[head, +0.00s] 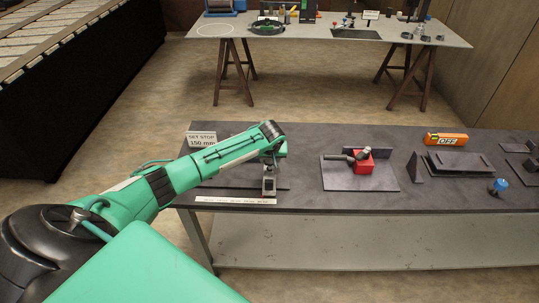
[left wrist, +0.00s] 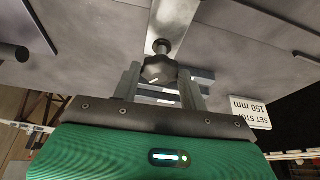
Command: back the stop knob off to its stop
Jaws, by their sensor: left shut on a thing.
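The stop knob (left wrist: 158,70) is dark and lobed, with a pale mark on its face, and sits on a short metal stem in the left wrist view. The stem meets a light metal bar (left wrist: 172,22). My left gripper (left wrist: 160,78) has one finger on each side of the knob and is shut on it. In the head view my left gripper (head: 270,164) is at the left part of the near bench, and my own arm hides much of the stop there. A sign (head: 201,139) reading "SET STOP 150 mm" stands behind my forearm. My right gripper is not in view.
The dark bench (head: 310,140) also bears a red clamp block (head: 364,163) on a plate, an orange "OFF" box (head: 446,139) and a blue knob (head: 498,186). A white scale strip (head: 235,200) lies along the front edge. A second table (head: 330,28) stands behind.

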